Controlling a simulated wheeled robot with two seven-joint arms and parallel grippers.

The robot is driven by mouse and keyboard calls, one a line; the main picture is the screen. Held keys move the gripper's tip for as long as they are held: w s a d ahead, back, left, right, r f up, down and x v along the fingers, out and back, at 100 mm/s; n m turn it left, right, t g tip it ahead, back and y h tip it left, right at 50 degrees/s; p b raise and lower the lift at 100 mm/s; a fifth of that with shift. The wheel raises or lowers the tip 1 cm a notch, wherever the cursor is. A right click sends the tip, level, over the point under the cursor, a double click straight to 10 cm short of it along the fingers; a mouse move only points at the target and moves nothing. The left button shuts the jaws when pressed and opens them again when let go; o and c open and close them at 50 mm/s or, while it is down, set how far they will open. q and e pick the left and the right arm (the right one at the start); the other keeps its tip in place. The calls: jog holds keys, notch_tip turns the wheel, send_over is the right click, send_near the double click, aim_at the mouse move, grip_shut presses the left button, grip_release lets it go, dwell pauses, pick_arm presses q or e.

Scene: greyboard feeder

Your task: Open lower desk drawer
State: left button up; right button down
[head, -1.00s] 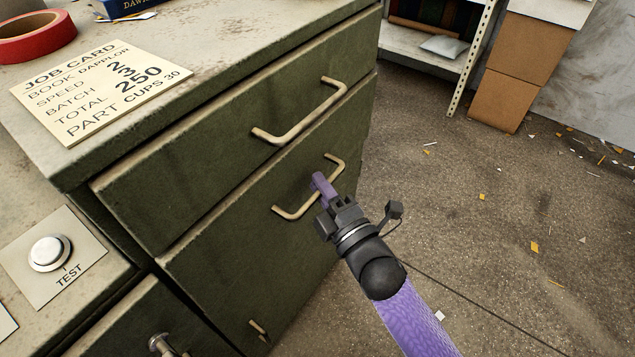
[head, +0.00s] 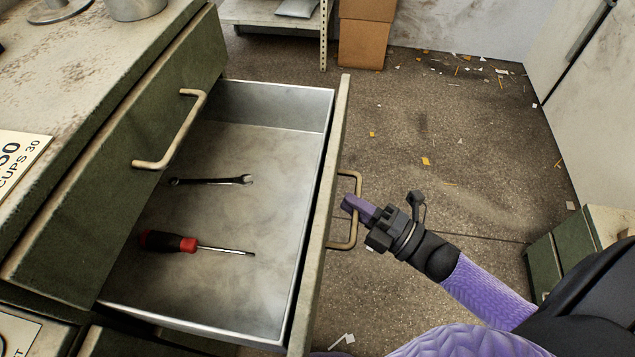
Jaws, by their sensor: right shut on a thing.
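The lower desk drawer (head: 325,225) is pulled well out of the green desk, and its grey metal inside shows. A wrench (head: 210,181) and a red and black screwdriver (head: 190,243) lie in it. The drawer's brass handle (head: 356,185) is on the outer face of its front. My right gripper (head: 354,206) has purple fingers and is shut on this handle. The upper drawer (head: 150,120) is closed, with its own brass handle (head: 185,135). My left gripper is not in view.
A job card (head: 18,160) lies on the desk top at the left. A shelf and a cardboard box (head: 365,35) stand at the back. A green cabinet (head: 560,255) is at the right. The floor beyond the drawer holds only small scraps.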

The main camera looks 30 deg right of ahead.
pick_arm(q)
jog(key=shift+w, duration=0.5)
pick_arm(e)
jog(key=s+d, duration=0.2)
jog(key=d, duration=0.1)
jog(key=shift+s+d, duration=0.15)
jog(key=shift+s, duration=0.05)
jog(key=c, duration=0.6)
grip_release()
jog(key=shift+c, duration=0.2)
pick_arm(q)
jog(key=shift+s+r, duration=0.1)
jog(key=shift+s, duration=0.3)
